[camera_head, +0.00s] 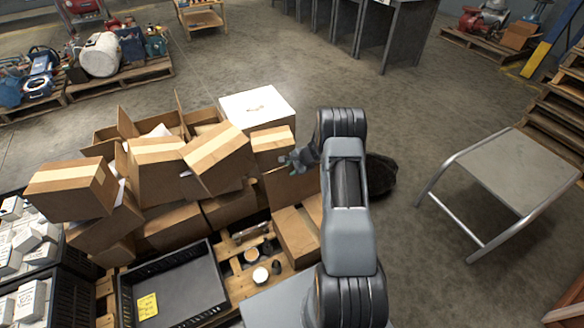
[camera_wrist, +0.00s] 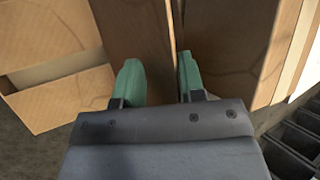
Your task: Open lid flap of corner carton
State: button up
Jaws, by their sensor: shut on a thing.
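My gripper (camera_head: 298,160) is at the right edge of the carton pile, beside an upright brown cardboard flap (camera_head: 283,188). In the wrist view, the green fingertips (camera_wrist: 160,82) stand on either side of a cardboard panel (camera_wrist: 138,35), shut on this flap. The flap appears to belong to the corner carton (camera_head: 297,238), whose brown top lies just below it; my arm hides its right part. I cannot see the flap's hinge clearly.
Brown cartons (camera_head: 160,160) are piled to the left, with a white-topped box (camera_head: 257,106) behind. A black crate (camera_head: 172,290) lies in front. A metal-framed table (camera_head: 515,170) stands to the right, and the floor between (camera_head: 425,150) is mostly clear.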

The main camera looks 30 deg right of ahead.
jog(key=shift+s+f, duration=0.1)
jog(key=p+v, duration=0.3)
jog(key=v, duration=1.1)
jog(key=s+a+f+n+g, duration=0.1)
jog(key=s+a+n+g, duration=0.1)
jog(key=s, duration=0.2)
jog(key=s+a+r+n+h+p, duration=0.1)
jog(key=s+a+r+n+p, duration=0.4)
jog(key=r, duration=0.9)
jog(key=s+a+r+n+h+p, duration=0.2)
jog(key=s+a+r+n+p, duration=0.2)
jog(key=r, duration=1.1)
jog(key=s+a+r+n+h+p, duration=0.1)
jog(key=s+a+r+n+p, duration=0.4)
jog(key=s+a+r+p, duration=0.4)
notch_tip(320, 180, up, 6)
jog(key=p, duration=0.4)
jog(key=shift+r+n+h, duration=0.25)
jog(key=shift+n+h, duration=0.05)
jog(key=shift+h, duration=0.1)
